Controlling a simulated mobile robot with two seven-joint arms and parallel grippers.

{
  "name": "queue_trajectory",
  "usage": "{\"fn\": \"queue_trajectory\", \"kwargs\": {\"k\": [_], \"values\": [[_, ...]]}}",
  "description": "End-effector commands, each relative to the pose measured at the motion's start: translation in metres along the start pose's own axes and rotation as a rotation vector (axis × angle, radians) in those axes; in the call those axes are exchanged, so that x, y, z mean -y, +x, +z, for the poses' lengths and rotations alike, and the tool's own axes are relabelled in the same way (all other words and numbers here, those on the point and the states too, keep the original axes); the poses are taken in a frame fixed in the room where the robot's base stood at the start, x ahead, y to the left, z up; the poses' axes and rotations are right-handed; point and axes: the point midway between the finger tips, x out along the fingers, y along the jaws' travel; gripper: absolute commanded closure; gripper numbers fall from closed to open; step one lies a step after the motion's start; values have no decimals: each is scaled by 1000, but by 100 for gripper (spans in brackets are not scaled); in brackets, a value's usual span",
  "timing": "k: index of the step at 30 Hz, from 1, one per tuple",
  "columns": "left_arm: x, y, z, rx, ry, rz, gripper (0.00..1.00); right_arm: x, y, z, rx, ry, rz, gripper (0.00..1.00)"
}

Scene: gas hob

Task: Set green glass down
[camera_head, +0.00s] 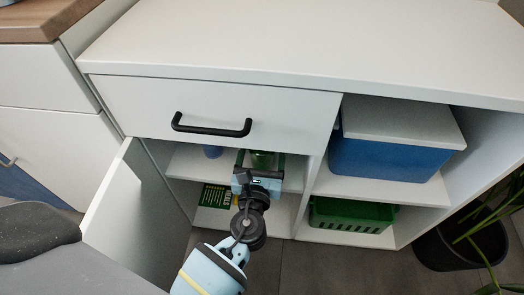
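The green glass (262,159) is in the left open compartment of the white cabinet, at the upper shelf (185,163). My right gripper (261,164) reaches into this compartment, with its fingers around the glass. The gripper and wrist cover the lower part of the glass. I cannot tell whether the fingers press on the glass, or whether its base touches the shelf. My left gripper is not in view.
A green box (215,196) lies below. An open door (125,208) borders the left side. The right compartment holds a blue bin (385,158) and a green basket (350,214). A plant pot (462,245) stands right.

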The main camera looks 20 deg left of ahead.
Motion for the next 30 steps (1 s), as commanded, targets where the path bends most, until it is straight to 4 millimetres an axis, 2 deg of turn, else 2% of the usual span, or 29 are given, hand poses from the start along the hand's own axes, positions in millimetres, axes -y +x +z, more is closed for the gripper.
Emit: {"fn": "queue_trajectory", "kwargs": {"k": [9,15,21,30], "values": [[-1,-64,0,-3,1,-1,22,-1,-8,-12,-21,-4,3,100],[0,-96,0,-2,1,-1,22,0,-12,-14,-25,-4,3,100],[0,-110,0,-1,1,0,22,0,-14,-14,-23,-4,3,100],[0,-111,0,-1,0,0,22,1,-17,-8,-11,-2,1,100]]}}
